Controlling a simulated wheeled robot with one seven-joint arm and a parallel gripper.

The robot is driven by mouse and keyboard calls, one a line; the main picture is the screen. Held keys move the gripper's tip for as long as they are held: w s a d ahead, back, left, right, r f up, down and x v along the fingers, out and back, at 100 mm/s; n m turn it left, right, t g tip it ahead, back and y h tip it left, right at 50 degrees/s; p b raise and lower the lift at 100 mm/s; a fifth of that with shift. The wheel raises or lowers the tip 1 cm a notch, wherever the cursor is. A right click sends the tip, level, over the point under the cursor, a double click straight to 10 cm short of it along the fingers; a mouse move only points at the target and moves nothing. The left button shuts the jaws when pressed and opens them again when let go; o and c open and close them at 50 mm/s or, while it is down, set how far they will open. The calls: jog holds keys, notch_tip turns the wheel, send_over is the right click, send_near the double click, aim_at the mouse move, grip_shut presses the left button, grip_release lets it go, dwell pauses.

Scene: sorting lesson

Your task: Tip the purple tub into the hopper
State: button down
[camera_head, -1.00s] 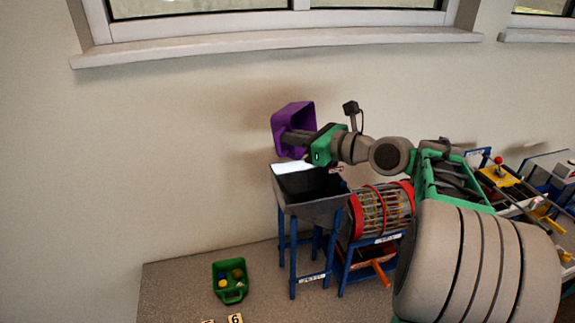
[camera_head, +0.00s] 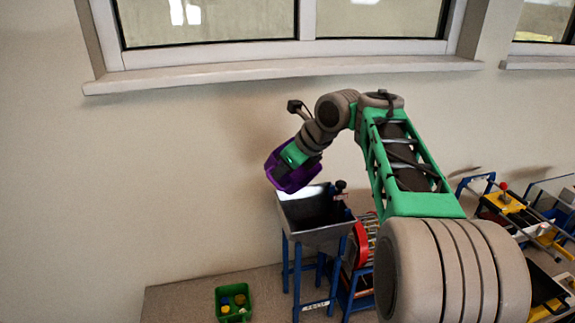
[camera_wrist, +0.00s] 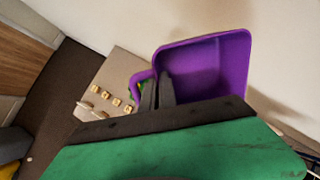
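The purple tub (camera_head: 284,178) hangs in the air by the upper left edge of the hopper in the head view. The hopper (camera_head: 318,234) is a grey, open-topped box with a dark inside, on blue legs. My gripper (camera_head: 296,158) is shut on the tub, partly hiding it. In the wrist view the tub (camera_wrist: 215,68) shows its inner walls, and I see no contents in the part that shows. My gripper's dark fingers (camera_wrist: 157,93) are at the tub's handle (camera_wrist: 138,82). The hopper is not visible in the wrist view.
A green tub (camera_head: 233,302) with yellow and blue pieces stands on the table (camera_head: 180,300) at lower left. A red-ended drum (camera_head: 361,243) stands right of the hopper. The wall and window sill (camera_head: 280,72) are behind. Number tiles (camera_wrist: 108,95) lie on the table.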

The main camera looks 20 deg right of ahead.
jog(key=shift+s+r+g+h+p, duration=0.1)
jog(key=shift+r+g+h+p, duration=0.4)
jog(key=shift+p, duration=0.75)
jog(key=f+g+h+b, duration=0.2)
jog(key=g, duration=0.1)
jog(key=shift+w+a+f+h+b, duration=0.2)
jog(key=shift+w+f+h+b, duration=0.15)
jog(key=shift+w+h, duration=0.05)
jog(key=shift+s+g+b, duration=0.1)
jog(key=shift+g+b, duration=0.3)
jog(key=shift+b, duration=0.3)
jog(key=shift+r+h+b, duration=0.1)
jog(key=shift+h+b, duration=0.2)
jog(key=shift+b, duration=0.9)
jog(key=shift+r+g+b, duration=0.1)
jog(key=shift+g+b, duration=0.3)
jog(key=shift+b, duration=0.35)
jog(key=shift+s+d+r+h, duration=0.1)
jog(key=shift+s+r+h, duration=0.05)
jog(key=shift+r+h, duration=0.15)
